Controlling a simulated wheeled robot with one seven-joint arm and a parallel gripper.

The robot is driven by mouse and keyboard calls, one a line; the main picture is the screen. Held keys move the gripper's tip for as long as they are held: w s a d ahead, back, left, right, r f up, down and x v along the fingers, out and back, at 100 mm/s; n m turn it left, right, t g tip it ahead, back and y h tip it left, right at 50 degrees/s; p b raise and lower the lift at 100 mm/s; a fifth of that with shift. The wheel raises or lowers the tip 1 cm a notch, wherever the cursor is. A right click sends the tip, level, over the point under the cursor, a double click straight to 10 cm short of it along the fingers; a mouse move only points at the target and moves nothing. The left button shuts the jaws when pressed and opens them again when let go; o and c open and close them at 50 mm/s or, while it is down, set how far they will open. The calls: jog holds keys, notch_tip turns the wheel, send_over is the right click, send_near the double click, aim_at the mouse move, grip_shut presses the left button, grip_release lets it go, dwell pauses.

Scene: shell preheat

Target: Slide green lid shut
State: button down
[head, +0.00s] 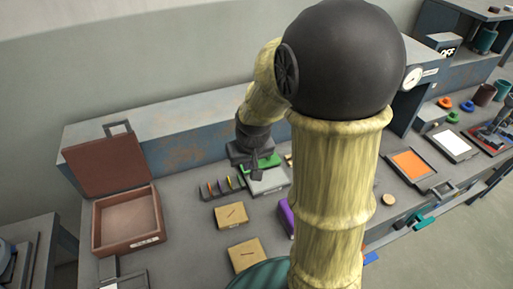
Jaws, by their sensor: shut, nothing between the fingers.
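The green lid (270,160) lies on a grey box (268,183) at the middle of the bench. The green shows at the box's far side, while its nearer part is bare grey. My gripper (257,172) is shut and empty, pointing down over the box's left part, close to the lid. I cannot tell whether the fingers touch the lid. My wrist hides the lid's far left part, and my arm covers the area to the right of the box.
A rack with coloured pieces (222,188) stands just left of the box. Two tan boxes (231,215) lie nearer, and a purple object (286,216) is partly behind my arm. An open brown case (125,219) stands at the left. Bare bench shows between case and rack.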

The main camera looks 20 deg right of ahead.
jog(key=w+d+f, duration=0.2)
jog(key=w+d, duration=0.2)
jog(key=w, duration=0.5)
jog(key=w+d+f+b, duration=0.1)
jog(key=w+d+f, duration=0.1)
jog(key=w+d, duration=0.3)
jog(key=w, duration=0.3)
jog(key=shift+w+f+t, duration=0.15)
jog(key=shift+w+t, duration=0.25)
jog(key=shift+d+f, duration=0.1)
jog(key=p+x, duration=0.1)
jog(key=x, duration=0.9)
jog(key=shift+p, duration=0.4)
jog(key=s, duration=0.3)
jog(key=shift+s+r+p, duration=0.1)
jog(key=shift+r+p, duration=0.15)
jog(key=shift+p, duration=0.15)
jog(key=shift+s+f, duration=0.15)
jog(key=shift+s, duration=0.25)
